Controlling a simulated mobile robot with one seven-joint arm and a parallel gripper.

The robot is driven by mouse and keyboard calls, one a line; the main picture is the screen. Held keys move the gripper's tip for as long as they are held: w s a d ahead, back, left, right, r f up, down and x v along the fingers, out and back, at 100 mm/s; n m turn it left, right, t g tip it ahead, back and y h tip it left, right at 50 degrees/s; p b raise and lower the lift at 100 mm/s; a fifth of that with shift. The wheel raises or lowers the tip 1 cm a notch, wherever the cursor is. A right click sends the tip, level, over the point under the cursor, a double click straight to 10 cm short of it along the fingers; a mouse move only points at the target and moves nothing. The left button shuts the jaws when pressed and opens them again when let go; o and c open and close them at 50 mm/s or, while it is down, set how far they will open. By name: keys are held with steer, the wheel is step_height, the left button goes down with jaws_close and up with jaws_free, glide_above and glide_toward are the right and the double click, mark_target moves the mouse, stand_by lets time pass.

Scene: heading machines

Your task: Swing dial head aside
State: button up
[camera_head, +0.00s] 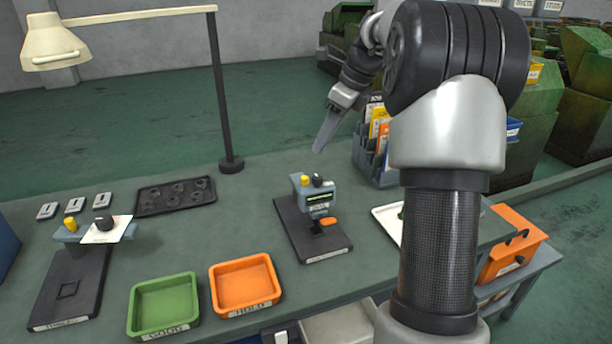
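A gauge stand with a dark base (291,228) stands in the middle of the bench. Its blue-grey head (318,196) carries a yellow knob, a black knob and a small display, with an orange piece (328,221) below. A second stand (70,290) at the left has a blue-grey head (68,235) with a yellow knob, a black knob and a white card (108,232). I cannot tell which one is the dial head. My gripper (322,140) is above and behind the middle stand, apart from it. Its fingers overlap in this view, so its opening is unclear.
A green tray (136,327) and an orange tray (215,303) lie at the front. A black tray with round recesses (142,205) lies behind, near the lamp post (222,100). A folder rack (361,160) stands right of the middle stand. Open bench lies left of that stand.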

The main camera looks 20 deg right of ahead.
mark_target(305, 177)
steer(key=b+x, duration=0.2)
steer(key=x, duration=1)
steer(key=shift+f, duration=0.15)
jaws_close()
